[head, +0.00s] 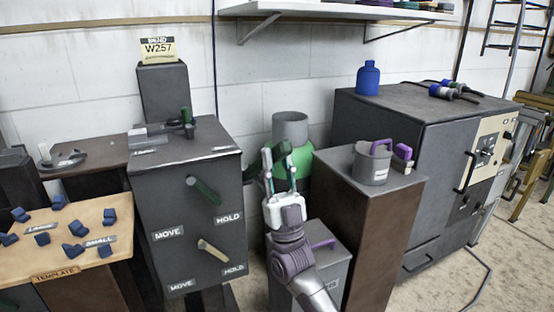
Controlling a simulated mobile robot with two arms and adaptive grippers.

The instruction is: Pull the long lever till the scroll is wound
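A dark grey cabinet (188,215) stands left of centre. Its front carries a green-handled lever (205,192) above and a tan-handled lever (213,250) below, both slanting down to the right. MOVE (168,234) and HOLD (229,219) labels sit beside the upper lever; a similar pair is below. I cannot tell which lever is longer. A sign reading W257 (158,49) tops the post behind; no scroll is clearly visible. My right gripper (279,160) points up, its fingers apart and empty, to the right of the cabinet and clear of both levers. My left gripper is not in view.
A tan template board (70,265) with several blue pieces lies at left. A green container (303,162) stands behind my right gripper. A brown-sided pedestal (376,240) with a grey mug (371,167) and a large dark cabinet (410,108) stand at right.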

